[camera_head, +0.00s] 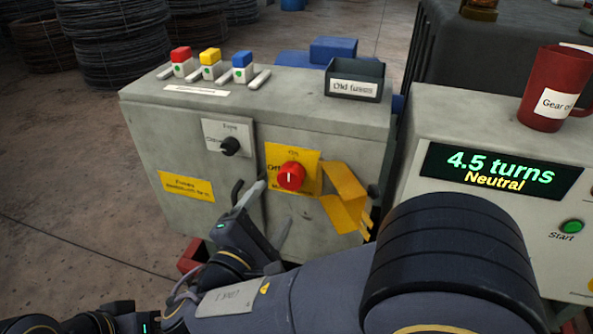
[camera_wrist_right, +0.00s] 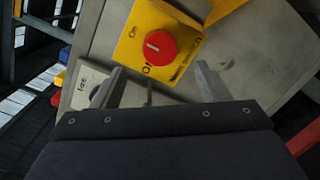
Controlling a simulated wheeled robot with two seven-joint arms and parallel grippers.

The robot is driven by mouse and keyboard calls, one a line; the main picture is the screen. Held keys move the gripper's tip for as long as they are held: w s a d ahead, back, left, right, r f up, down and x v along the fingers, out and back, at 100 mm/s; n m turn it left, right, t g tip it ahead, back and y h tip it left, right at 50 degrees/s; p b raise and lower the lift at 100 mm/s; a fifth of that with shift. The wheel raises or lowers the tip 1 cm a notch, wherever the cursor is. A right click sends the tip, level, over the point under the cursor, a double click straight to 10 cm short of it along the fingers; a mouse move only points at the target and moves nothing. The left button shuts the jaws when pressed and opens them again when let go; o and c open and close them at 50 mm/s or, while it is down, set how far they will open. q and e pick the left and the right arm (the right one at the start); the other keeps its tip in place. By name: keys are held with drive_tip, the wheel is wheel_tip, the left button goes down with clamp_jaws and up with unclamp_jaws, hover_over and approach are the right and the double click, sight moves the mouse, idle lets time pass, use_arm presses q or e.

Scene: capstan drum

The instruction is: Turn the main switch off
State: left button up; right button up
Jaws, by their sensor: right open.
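The main switch is a red round knob (camera_head: 291,177) on a yellow plate (camera_head: 308,163) on the grey cabinet's front. Its white mark stands upright, toward "On"; "Off" is at the left. In the right wrist view the red knob (camera_wrist_right: 159,46) lies just beyond the fingertips. A bent yellow flap (camera_head: 345,192) sticks out right of the plate. My right gripper (camera_head: 267,210) is open and empty, below and left of the knob, apart from it. It also shows in the right wrist view (camera_wrist_right: 160,82). Dark parts of my left arm show at the bottom left; its fingers cannot be made out.
A black knob (camera_head: 230,146) sits left of the switch, and a dark handle (camera_head: 237,191) is near my right fingers. The cabinet top holds coloured fuses (camera_head: 211,65) and an "Old fuses" box (camera_head: 354,80). A display panel (camera_head: 500,172) reading "4.5 turns Neutral" stands right.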

sight(289, 181)
drive_tip(key=x, duration=0.7)
drive_tip(key=shift+w+d, duration=0.15)
drive_tip(key=shift+w, duration=0.15)
drive_tip(key=c, duration=1)
